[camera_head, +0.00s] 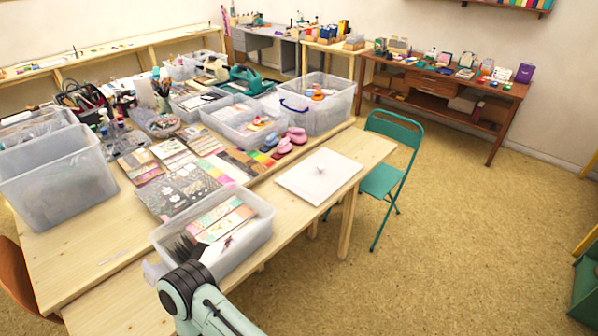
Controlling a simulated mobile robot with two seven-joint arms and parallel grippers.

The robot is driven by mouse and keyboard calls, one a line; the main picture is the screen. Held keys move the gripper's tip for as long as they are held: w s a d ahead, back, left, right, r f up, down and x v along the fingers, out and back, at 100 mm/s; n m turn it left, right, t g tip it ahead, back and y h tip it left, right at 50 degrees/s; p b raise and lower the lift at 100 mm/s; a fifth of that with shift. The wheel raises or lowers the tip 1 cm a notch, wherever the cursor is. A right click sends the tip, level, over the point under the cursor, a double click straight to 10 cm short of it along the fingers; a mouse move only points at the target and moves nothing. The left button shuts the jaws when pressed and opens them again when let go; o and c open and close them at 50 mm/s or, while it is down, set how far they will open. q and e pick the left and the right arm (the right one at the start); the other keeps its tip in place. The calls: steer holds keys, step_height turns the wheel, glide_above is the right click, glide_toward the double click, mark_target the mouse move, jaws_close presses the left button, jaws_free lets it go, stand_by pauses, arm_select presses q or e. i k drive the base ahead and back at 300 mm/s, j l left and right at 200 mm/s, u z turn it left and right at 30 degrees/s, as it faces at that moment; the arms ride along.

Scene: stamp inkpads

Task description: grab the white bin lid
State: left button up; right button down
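A flat white square lid (308,187) lies on the wooden table near its right end. A small greyish mark or knob shows at its middle. It lies flat, with bare wood around it and nothing covering it. A pale green and black link of one of my arms shows at the bottom of the view, in front of a clear bin.
A clear bin (252,243) with papers stands at the table's front edge. Patterned paper sheets (185,188), pink stampers (291,139) and more clear bins (325,112) crowd the table behind. A green folding chair (386,179) stands beside the table's right end. Open floor (480,240) lies right.

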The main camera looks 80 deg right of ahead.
mark_target(319, 177)
steer(key=z, duration=2.85)
steer(key=i+l+u, duration=0.1)
steer(key=u, duration=0.3)
steer(key=i+l+u, duration=0.1)
steer(key=u, duration=0.25)
steer(key=l+u, duration=0.15)
steer(key=u, duration=0.25)
steer(key=i+l+u, duration=0.1)
steer(key=u, duration=0.3)
steer(key=l+u, duration=0.25)
steer(key=l, duration=0.3)
steer(key=l+u, duration=0.25)
steer(key=l, duration=0.3)
steer(key=l+u, duration=0.25)
steer(key=l, duration=0.8)
steer(key=k, duration=0.05)
